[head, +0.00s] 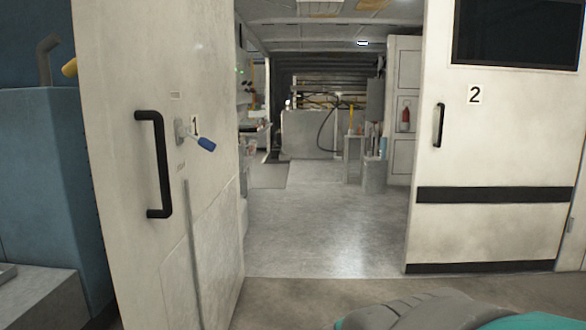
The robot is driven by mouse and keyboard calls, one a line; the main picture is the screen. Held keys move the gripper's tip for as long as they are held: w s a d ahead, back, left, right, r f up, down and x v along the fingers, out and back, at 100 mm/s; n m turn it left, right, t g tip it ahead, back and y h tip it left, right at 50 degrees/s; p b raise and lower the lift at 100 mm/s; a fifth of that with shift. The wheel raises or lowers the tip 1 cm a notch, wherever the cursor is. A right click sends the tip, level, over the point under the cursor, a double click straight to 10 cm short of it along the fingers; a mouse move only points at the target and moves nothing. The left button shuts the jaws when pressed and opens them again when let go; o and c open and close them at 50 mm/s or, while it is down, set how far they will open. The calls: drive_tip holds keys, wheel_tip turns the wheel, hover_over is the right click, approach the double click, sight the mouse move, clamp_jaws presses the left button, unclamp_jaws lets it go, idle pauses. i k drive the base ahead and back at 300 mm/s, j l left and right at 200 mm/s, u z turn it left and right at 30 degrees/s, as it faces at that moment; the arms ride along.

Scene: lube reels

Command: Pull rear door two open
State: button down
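Rear door two (490,229) is a dirty white panel on the right, marked with a black "2" (474,95). It has a dark window (515,35), a black stripe and a black vertical handle (438,125) near its left edge. It faces me nearly flat; I cannot tell whether it is fully shut. My gripper is not in view, and nothing is seen touching the handle.
Door one (215,215), with a black handle (155,165) and blue-gripped lever (205,144), stands swung open at left. Between the doors the opening shows a clear grey floor (320,230). A blue cabinet (50,180) stands far left. A grey-teal part of mine shows bottom right.

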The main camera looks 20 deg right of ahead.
sight(501, 126)
drive_tip(key=z, duration=1.75)
drive_tip(key=i+j, duration=0.4)
drive_tip(key=i, duration=0.15)
drive_tip(key=i+j, duration=0.4)
drive_tip(key=i, duration=0.2)
